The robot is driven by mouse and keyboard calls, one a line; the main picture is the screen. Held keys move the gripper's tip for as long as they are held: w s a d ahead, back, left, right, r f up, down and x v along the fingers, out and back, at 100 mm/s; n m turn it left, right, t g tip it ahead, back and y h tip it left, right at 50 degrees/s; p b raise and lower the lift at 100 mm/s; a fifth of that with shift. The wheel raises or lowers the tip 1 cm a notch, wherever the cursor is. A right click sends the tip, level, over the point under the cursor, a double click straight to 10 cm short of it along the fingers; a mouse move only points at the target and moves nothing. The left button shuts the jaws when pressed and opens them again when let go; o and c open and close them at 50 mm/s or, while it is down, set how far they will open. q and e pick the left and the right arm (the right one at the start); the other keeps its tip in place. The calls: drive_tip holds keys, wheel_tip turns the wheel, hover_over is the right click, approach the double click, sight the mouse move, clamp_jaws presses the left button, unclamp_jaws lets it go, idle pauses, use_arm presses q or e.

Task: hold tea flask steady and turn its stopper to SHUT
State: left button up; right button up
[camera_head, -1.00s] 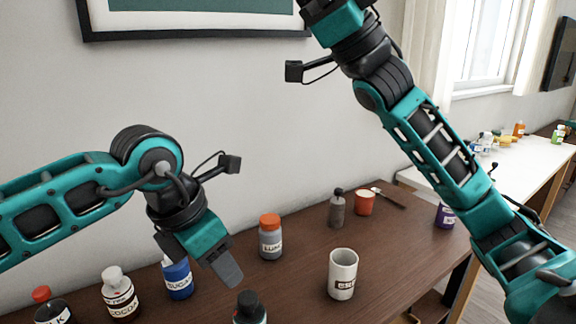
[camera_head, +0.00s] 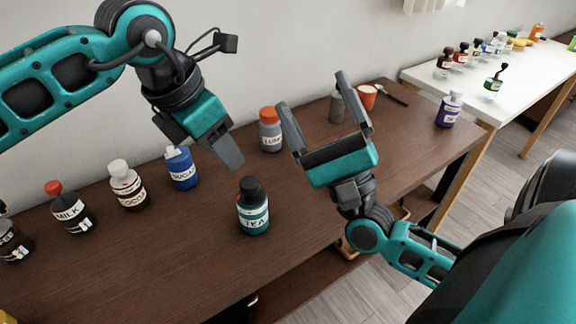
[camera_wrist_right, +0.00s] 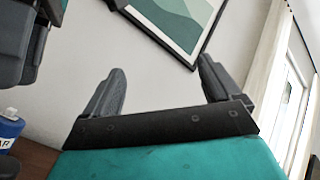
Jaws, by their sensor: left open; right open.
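The tea flask (camera_head: 254,219) is a teal bottle with a white TEA label. It stands upright at the front middle of the table. Its black stopper (camera_head: 250,188) is on top, with a small red mark at the left below it; I cannot read its setting. My left gripper (camera_head: 229,158) is open, seen nearly side-on, above and behind the flask, apart from it. My right gripper (camera_head: 312,92) is open and empty, raised to the right of the flask, fingers pointing up and away. In the right wrist view its fingers (camera_wrist_right: 160,82) have only wall between them.
Behind and left stand sugar (camera_head: 182,168), cocoa (camera_head: 128,186) and milk (camera_head: 71,207) bottles. A lump jar (camera_head: 270,131), grey bottle (camera_head: 337,107), orange cup (camera_head: 367,97) and purple bottle (camera_head: 449,109) stand further back. Table is clear around the flask.

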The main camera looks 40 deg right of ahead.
wheel_tip(320, 180, down, 11)
drive_tip(key=a+m+g, duration=0.2)
drive_tip(key=m+g, duration=0.2)
drive_tip(key=m, duration=0.1)
drive_tip(key=m+g, duration=0.5)
approach(248, 204)
drive_tip(key=shift+y, duration=0.4)
drive_tip(key=f, duration=0.1)
drive_tip(key=d+f, duration=0.2)
drive_tip(key=shift+w+f, duration=0.25)
drive_tip(key=shift+f, duration=0.15)
drive_tip(key=shift+a+f, duration=0.1)
drive_tip(key=shift+f, duration=0.05)
drive_tip(key=w, duration=1.2)
drive_tip(key=shift+w+a, duration=0.1)
drive_tip(key=shift+w, duration=0.25)
drive_tip(key=c, duration=1.1)
drive_tip(key=shift+c, duration=0.2)
